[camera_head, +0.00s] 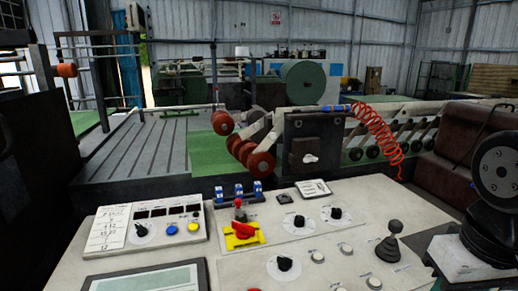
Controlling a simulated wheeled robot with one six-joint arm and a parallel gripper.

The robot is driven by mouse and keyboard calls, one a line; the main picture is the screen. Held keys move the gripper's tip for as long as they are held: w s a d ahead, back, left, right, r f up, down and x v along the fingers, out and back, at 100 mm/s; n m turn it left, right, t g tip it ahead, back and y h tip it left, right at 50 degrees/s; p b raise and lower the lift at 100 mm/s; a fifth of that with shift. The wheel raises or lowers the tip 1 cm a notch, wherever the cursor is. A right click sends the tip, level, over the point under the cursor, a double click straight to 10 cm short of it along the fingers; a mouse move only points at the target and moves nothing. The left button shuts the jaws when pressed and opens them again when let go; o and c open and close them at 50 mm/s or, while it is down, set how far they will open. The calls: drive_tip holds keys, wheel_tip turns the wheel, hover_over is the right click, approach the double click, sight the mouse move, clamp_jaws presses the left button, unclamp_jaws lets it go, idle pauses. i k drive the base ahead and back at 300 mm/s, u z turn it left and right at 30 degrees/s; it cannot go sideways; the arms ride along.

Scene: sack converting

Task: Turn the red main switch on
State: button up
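The red main switch (243,231) is a red rotary handle on a yellow plate, near the middle of the light grey control desk. Its handle lies roughly crosswise in the picture, slightly tilted; I cannot read its position marks. A small red-topped part (239,204) stands just behind it. My gripper is not in view. A dark, rounded part of my arm (500,172) shows at the right edge, well apart from the switch.
Blue rocker switches (239,190) stand behind the switch. A button box with displays (150,226) is on the left, black knobs (335,213) and a joystick (389,243) on the right. A tablet-like panel (150,279) lies in front. Machinery with red rollers (261,165) stands beyond.

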sight(244, 232)
drive_tip(key=k, duration=0.5)
drive_tip(key=u, duration=0.8)
drive_tip(key=i, duration=0.65)
drive_tip(key=z, duration=0.25)
